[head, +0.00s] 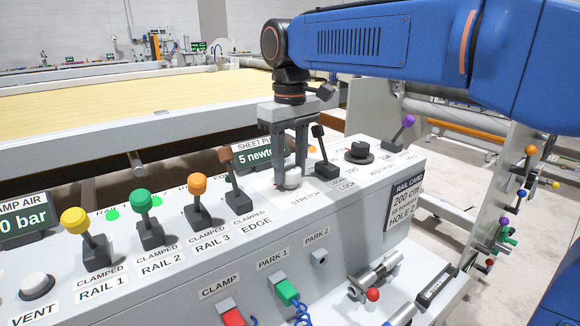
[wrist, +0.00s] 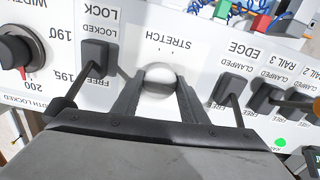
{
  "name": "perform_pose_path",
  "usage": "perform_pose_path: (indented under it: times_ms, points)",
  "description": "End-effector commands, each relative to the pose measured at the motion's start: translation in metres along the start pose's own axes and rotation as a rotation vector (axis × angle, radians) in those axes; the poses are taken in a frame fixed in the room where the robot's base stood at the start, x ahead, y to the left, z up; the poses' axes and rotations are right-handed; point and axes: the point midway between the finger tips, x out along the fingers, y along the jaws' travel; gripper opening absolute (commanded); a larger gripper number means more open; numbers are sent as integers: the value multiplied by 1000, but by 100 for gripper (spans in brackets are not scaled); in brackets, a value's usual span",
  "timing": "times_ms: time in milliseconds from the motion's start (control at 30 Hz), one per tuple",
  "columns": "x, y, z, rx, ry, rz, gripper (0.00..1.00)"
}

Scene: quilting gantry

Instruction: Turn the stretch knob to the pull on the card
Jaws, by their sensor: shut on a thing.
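The stretch knob (head: 292,183) is a pale round knob on the sloped grey panel, above the STRETCH label. It also shows in the wrist view (wrist: 158,78). My gripper (head: 291,172) points down over it and is shut on it, one finger on each side. The rail card (head: 404,205) is at the panel's right end. It reads 200 cm, a newton line that is small and looks like 45, and HOLE 2. The sheet pull display (head: 256,156) reads 5 newton, partly hidden behind my gripper.
Rail levers with orange (head: 197,184), green (head: 141,201) and yellow (head: 75,221) tops stand further left. A width knob (head: 359,152) sits right.

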Motion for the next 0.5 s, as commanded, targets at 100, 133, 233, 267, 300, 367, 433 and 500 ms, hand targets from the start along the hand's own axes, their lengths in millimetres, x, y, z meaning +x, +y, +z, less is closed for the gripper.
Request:
perform_pose_path:
  times_ms: [100, 133, 233, 267, 300, 367, 433, 500]
  points:
    - [0, 0, 0, 98, 1, 1, 17]
    - [0, 0, 0, 121, 1, 1, 17]
    - [0, 0, 0, 197, 1, 1, 17]
    - [0, 0, 0, 217, 1, 1, 17]
    - [-1, 0, 0, 244, 1, 1, 17]
    - [-1, 0, 0, 280, 2, 0, 17]
    - [-1, 0, 0, 317, 2, 1, 17]
    - [-1, 0, 0, 348, 2, 0, 17]
